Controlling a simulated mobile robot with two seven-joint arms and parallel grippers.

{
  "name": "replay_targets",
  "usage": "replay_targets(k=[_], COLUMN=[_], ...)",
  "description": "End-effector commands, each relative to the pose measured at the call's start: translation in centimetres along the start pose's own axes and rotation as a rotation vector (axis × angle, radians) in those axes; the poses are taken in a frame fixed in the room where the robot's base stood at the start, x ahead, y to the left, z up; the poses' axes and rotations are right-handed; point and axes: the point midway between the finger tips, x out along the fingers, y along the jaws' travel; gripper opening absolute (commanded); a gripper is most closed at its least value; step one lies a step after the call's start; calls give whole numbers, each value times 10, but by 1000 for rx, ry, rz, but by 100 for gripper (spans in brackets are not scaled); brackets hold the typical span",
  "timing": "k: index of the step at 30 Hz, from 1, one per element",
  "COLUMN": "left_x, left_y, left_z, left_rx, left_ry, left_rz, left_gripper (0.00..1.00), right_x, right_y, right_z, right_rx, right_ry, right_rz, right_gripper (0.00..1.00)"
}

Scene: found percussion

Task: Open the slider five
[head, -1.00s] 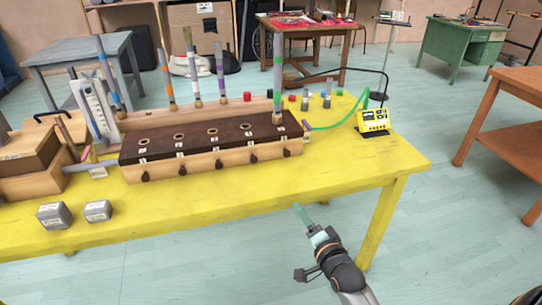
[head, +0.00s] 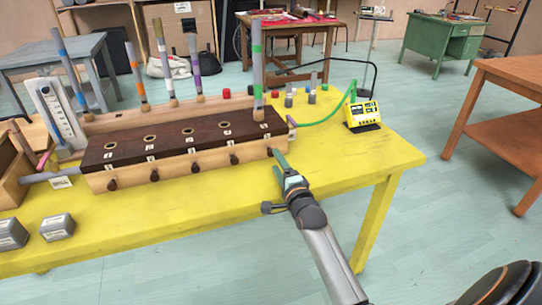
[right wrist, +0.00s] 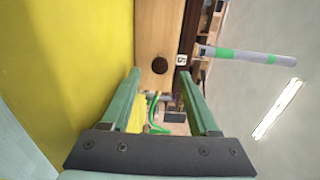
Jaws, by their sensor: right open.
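The slider box (head: 200,163) is a long pale wooden chest with a dark top and a row of small dark knobs along its front. The slider five knob (head: 270,152) is the rightmost one. In the right wrist view this round knob (right wrist: 160,65) sits on the pale front beside a white label "5" (right wrist: 181,60). My right gripper (head: 277,166) is in front of this knob, its green fingers pointing at the box. In the wrist view its open fingers (right wrist: 160,75) have the knob between their tips in the picture; I see no contact. My left gripper is out of view.
A pipe with a green band (head: 257,70) stands upright at the box's right end. A yellow device (head: 363,114) with a green hose is to the right on the yellow table (head: 330,160). Grey blocks (head: 57,227) lie at the front left. The table front is otherwise clear.

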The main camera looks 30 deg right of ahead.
Motion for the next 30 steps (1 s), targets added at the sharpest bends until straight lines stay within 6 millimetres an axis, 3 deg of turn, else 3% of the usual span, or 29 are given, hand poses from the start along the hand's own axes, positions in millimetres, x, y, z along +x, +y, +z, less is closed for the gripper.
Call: replay_targets(k=[3, 9, 22, 30], left_x=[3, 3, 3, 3], left_y=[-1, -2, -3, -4], left_z=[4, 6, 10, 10], left_rx=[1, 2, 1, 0], left_ry=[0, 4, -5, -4], left_rz=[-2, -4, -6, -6], left_gripper=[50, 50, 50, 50], right_x=[22, 46, 55, 55], right_y=[1, 1, 0, 0], right_z=[0, 0, 0, 0], right_rx=[-1, -1, -1, -1], right_ry=[0, -1, 0, 0], right_rz=[-2, 0, 1, 1], right_gripper=[61, 61, 61, 33])
